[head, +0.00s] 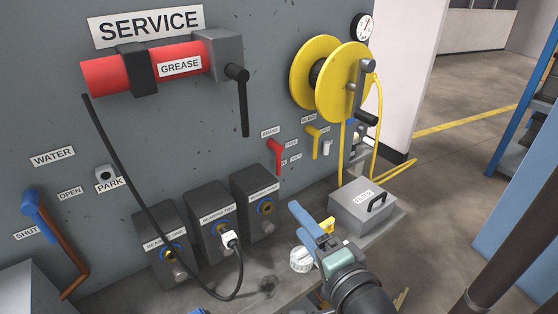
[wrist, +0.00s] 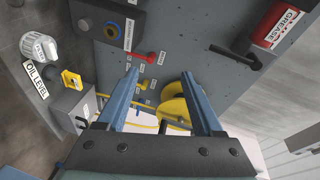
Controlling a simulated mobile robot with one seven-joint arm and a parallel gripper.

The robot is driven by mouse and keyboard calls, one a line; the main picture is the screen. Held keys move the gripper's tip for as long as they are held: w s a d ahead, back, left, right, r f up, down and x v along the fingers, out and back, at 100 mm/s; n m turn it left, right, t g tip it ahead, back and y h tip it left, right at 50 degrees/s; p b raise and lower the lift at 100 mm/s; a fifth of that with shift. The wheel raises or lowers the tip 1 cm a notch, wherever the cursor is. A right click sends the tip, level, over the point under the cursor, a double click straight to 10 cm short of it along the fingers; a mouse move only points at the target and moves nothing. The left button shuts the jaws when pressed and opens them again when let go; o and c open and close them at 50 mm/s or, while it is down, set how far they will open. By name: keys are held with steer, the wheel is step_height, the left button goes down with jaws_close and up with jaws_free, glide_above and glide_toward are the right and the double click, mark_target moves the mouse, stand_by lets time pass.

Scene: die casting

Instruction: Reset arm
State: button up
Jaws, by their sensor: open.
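My gripper (head: 298,212) shows in the head view at lower right of centre, above the bench and left of the grey box. Its blue fingers also show in the wrist view (wrist: 159,78), spread apart with nothing between them. Behind the gap are the wall panel and part of the yellow hose reel (wrist: 178,108). My arm runs down to the bottom edge in the head view and hides part of the bench.
The SERVICE wall carries a red grease cylinder (head: 165,66) with a black hose, a red lever (head: 276,155) and a yellow reel (head: 343,82). Several dark bearing blocks (head: 210,225), a white knob (head: 302,260) and a grey box (head: 364,207) stand near my gripper. Floor lies open at right.

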step_height(320, 180, up, 14)
steer(key=w+a+n+t+h, duration=0.2)
steer(key=n+t, duration=0.1)
steer(key=n, duration=0.2)
steer(key=s+a+r+n+t+h, duration=0.1)
steer(key=s+r, duration=0.6)
steer(key=r, duration=0.7)
steer(key=s+a+r+n+t+h+p, duration=0.1)
steer(key=s+r+n+t+h, duration=0.2)
steer(key=r, duration=1.1)
steer(key=s+n+t, duration=0.2)
steer(key=s+t, duration=0.2)
steer(key=t, duration=0.1)
steer(key=shift+s+r+t+h, duration=0.2)
steer(key=shift+r+t+h, duration=0.05)
steer(key=shift+t+h, duration=0.05)
steer(key=shift+a, duration=0.1)
